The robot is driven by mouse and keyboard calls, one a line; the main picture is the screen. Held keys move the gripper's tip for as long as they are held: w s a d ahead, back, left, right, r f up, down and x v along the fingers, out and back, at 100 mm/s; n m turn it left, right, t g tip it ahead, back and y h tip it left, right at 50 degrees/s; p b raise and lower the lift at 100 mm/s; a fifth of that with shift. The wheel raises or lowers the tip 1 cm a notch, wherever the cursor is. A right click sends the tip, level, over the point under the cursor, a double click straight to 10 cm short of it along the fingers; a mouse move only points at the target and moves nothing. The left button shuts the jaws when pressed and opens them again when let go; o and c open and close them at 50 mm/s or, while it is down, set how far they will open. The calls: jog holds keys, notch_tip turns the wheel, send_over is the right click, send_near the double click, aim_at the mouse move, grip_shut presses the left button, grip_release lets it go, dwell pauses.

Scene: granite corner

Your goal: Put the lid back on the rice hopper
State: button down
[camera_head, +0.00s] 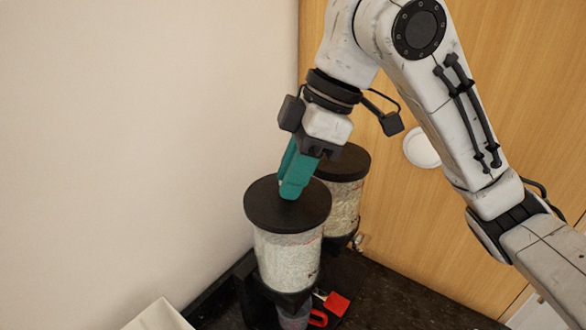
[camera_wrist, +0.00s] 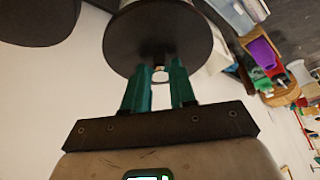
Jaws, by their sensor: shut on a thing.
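The front hopper (camera_head: 287,262) is a clear cylinder full of pale grains. Its round black lid (camera_head: 262,208) lies level over the hopper's top, with no clear gap showing in the head view. My gripper (camera_head: 290,188) points down at the lid's top, with its teal fingers at the middle of it. In the wrist view my gripper (camera_wrist: 161,72) is shut on the lid (camera_wrist: 155,38), its two fingers either side of a small part at the lid. The fingers hide part of that small part. Whether the lid is fully seated I cannot tell.
A second hopper (camera_head: 343,205) with a black lid (camera_head: 349,162) stands close behind to the right. A white wall (camera_head: 130,130) is at left and a wooden panel (camera_head: 520,100) behind. Red scoop-like pieces (camera_head: 335,303) lie at the base on the dark counter (camera_head: 410,310).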

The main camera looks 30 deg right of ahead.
jog(key=c, duration=0.8)
grip_release()
jog(key=shift+c, duration=0.2)
jog(key=shift+o, duration=0.3)
jog(key=o, duration=0.4)
jog(key=shift+r+p, duration=2.45)
jog(key=shift+r, duration=1.05)
